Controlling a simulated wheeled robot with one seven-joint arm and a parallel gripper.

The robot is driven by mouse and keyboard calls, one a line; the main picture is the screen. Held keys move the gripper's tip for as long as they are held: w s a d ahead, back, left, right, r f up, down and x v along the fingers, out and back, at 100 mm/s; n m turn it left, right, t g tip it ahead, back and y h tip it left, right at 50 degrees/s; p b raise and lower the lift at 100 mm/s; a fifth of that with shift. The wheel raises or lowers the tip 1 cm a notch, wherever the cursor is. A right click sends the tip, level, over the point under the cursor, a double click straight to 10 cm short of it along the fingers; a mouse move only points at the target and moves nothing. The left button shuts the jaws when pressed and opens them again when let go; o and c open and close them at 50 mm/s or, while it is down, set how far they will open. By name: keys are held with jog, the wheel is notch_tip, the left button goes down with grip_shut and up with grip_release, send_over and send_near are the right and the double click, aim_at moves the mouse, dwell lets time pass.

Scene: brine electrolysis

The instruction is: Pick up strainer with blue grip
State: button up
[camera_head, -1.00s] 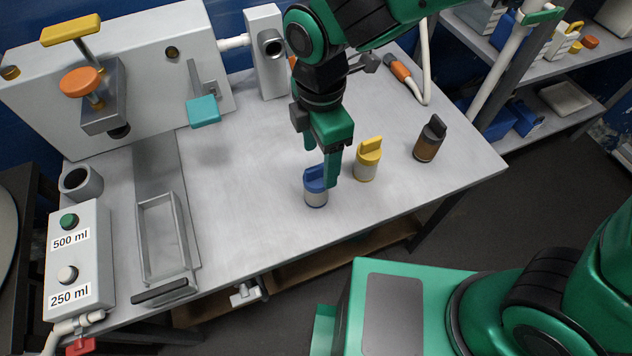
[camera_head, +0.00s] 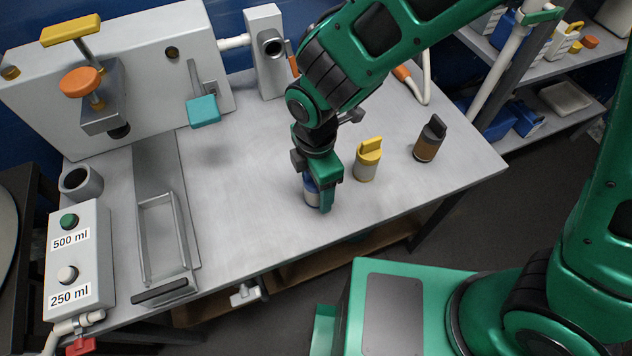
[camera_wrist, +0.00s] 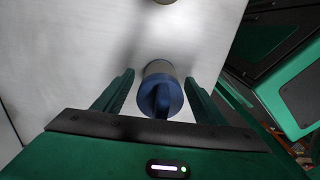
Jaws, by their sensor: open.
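The strainer with the blue grip (camera_head: 311,190) stands upright on the grey table, partly hidden by my gripper in the head view. In the wrist view its blue grip (camera_wrist: 160,100) lies between my two fingers, with a gap on each side. My gripper (camera_head: 322,192) is open and lowered around the strainer, pointing down; it also shows in the wrist view (camera_wrist: 160,88).
A yellow-topped strainer (camera_head: 367,160) stands close to the right of my gripper, and a black-topped brown one (camera_head: 429,139) stands further right. A metal tray (camera_head: 166,238), a button box (camera_head: 78,262) and a grey machine (camera_head: 150,60) are on the left. The table front is clear.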

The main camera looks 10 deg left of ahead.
jog(key=shift+f, duration=0.15)
jog(key=c, duration=1.3)
jog(key=shift+r, duration=0.2)
